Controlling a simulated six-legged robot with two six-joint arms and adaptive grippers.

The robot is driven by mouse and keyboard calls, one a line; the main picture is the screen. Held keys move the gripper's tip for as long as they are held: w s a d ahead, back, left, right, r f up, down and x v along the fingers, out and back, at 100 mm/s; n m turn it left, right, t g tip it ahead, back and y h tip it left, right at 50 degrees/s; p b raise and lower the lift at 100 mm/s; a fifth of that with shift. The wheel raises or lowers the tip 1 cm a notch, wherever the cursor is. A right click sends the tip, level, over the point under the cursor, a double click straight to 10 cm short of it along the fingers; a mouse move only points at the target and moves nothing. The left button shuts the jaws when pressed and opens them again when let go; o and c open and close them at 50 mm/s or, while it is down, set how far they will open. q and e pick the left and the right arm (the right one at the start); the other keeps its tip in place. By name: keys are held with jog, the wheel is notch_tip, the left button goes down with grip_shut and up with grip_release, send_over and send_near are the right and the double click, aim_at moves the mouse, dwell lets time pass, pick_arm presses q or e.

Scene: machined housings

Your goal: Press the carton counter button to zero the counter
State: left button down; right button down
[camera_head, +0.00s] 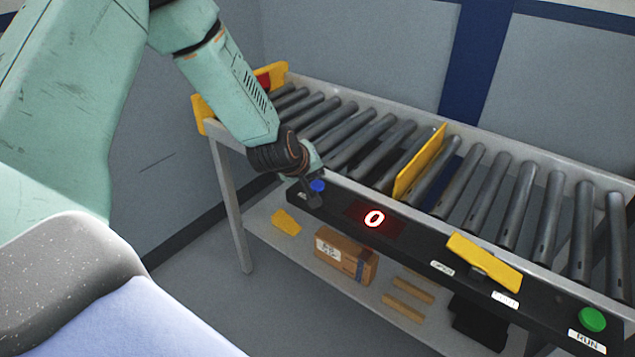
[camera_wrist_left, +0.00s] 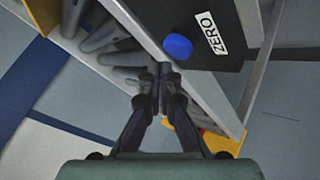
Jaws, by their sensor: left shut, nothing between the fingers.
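The carton counter's blue button (camera_head: 317,186) is on the left end of the black panel (camera_head: 407,233). In the left wrist view the blue button (camera_wrist_left: 178,46) sits beside a label reading ZERO (camera_wrist_left: 212,33). The red display (camera_head: 374,219) on the panel shows 0. My left gripper (camera_head: 313,197) is at the button's end of the panel, close to the button; contact cannot be told in the head view. In the left wrist view its closed, empty fingertips (camera_wrist_left: 160,70) appear beside the button, with a visible gap in the picture. My right gripper is not in view.
A roller conveyor (camera_head: 560,215) with a yellow divider (camera_head: 419,162) runs behind the panel. A yellow flap (camera_head: 484,262) and a green RUN button (camera_head: 592,319) are on the panel further right. A cardboard carton (camera_head: 342,252) lies on the shelf below.

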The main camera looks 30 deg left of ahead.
aim_at(316, 186)
pick_arm(q)
jog(key=shift+r+p, duration=2.25)
jog(key=shift+r, duration=0.3)
jog(key=shift+f, duration=0.1)
jog(key=shift+s+m, duration=0.1)
jog(key=shift+m, duration=0.2)
jog(key=s+d+f+m+g+h+b, duration=0.1)
jog(key=s+d+f+m+g+b, duration=0.15)
jog(key=s+d+f, duration=0.4)
jog(key=s+d+f+m+g+b, duration=0.1)
jog(key=s+d+f+m, duration=0.2)
jog(key=s+f, duration=0.6)
jog(key=s+d+f+m+g+b, duration=0.1)
jog(key=s+f+g, duration=0.1)
jog(key=s, duration=0.6)
jog(key=s+d+f+m+g+b, duration=0.1)
jog(key=s+f, duration=0.3)
jog(key=s, duration=0.4)
jog(key=s+d+f+m+g+b, duration=0.1)
jog(key=s+f+m+g+b, duration=0.1)
jog(key=s+f, duration=0.2)
jog(key=s, duration=0.3)
jog(key=shift+s+d+g, duration=0.35)
jog(key=shift+s, duration=0.05)
jog(key=shift+w+d, duration=0.1)
